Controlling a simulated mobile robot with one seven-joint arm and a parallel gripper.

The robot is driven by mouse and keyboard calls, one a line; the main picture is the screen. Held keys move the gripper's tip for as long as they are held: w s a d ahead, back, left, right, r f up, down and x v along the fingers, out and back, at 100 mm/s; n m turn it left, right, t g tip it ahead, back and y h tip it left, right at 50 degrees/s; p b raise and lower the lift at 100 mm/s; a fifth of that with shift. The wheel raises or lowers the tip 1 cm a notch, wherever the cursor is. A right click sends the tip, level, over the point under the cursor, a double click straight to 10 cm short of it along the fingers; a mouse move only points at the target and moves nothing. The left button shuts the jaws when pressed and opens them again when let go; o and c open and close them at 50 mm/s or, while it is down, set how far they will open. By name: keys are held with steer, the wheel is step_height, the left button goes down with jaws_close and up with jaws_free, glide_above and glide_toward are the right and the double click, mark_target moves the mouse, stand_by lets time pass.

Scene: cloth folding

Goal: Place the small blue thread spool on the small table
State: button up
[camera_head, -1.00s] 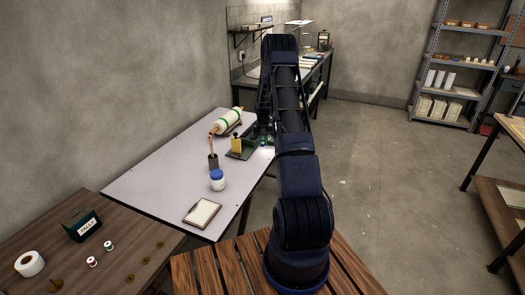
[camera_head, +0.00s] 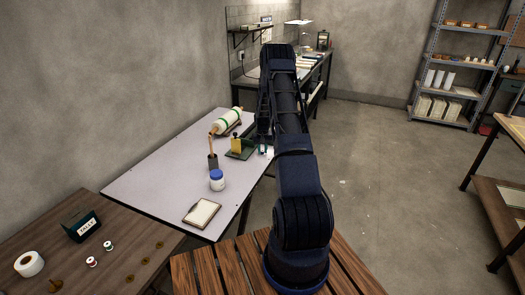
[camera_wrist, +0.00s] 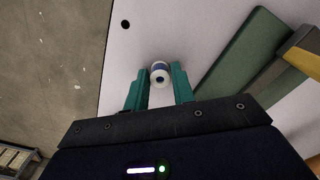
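The small blue thread spool (camera_wrist: 160,75), with white ends, shows in the wrist view on the pale table top (camera_wrist: 160,29). My gripper (camera_wrist: 160,80) has its two teal fingers on either side of the spool, with the spool near the fingertips. The fingers look open; I cannot tell whether they touch it. In the head view my gripper (camera_head: 265,152) is low at the right edge of the pale table (camera_head: 155,185), partly hidden by my arm. Which table is the small one is not clear; a brown wooden table (camera_head: 125,235) stands at lower left.
The brown table bears a dark box (camera_head: 81,225), a white roll (camera_head: 29,263) and two small spools (camera_head: 108,245). On the pale table are a green-based stand (camera_head: 240,150), a blue-lidded jar (camera_head: 217,181), a clipboard (camera_head: 202,213) and a dark cup (camera_head: 213,162).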

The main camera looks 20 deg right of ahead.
steer(key=shift+o, duration=1.3)
steer(key=shift+r, duration=0.15)
step_height(320, 180, up, 13)
step_height(320, 180, up, 18)
steer(key=t, duration=0.1)
glide_above(262, 154)
steer(key=s+a, duration=0.6)
steer(key=s, duration=0.2)
steer(key=s+a+r+n+t, duration=0.1)
steer(key=s+a+r, duration=0.5)
steer(key=s+r, duration=0.6)
steer(key=s+a+r+t, duration=0.1)
steer(key=s+a, duration=0.2)
steer(key=s, duration=1.2)
steer(key=s+a+r+t, duration=0.1)
steer(key=s+a, duration=0.3)
steer(key=s, duration=1.2)
steer(key=shift+s+a+r+n+t, duration=0.2)
steer(key=shift+r+n+t, duration=0.15)
steer(key=shift+r, duration=0.45)
